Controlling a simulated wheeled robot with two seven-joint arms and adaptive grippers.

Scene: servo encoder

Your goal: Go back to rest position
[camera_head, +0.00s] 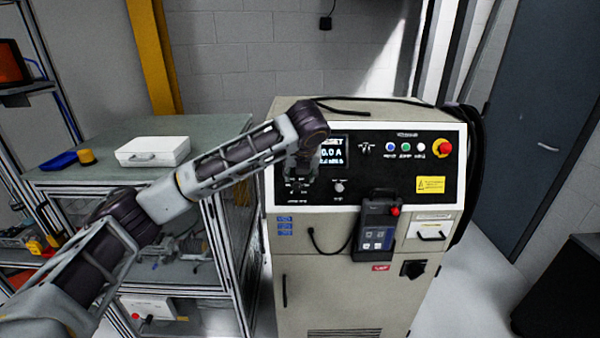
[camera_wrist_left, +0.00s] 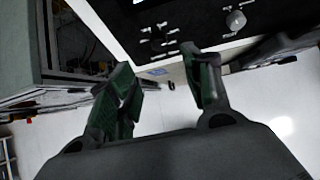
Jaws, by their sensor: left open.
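My left arm comes in from the left in the head view and reaches to the front of a beige machine (camera_head: 340,280). My left gripper (camera_head: 303,172) is in front of the left part of the black control panel (camera_head: 385,185), just below the lit display. In the left wrist view its two green-padded fingers (camera_wrist_left: 160,92) are apart with nothing between them. The panel's grey knob (camera_wrist_left: 236,20) and a dark selector show beyond the fingertips. I cannot tell whether the fingers touch the panel. My right gripper is in neither view.
A hand-held pendant (camera_head: 376,225) hangs on the machine front. A red emergency knob (camera_head: 441,147) sits at the panel's right. A shelf unit (camera_head: 100,140) with a white case (camera_head: 153,151) stands left, under my arm. A dark door (camera_head: 540,130) is at right, with free floor before it.

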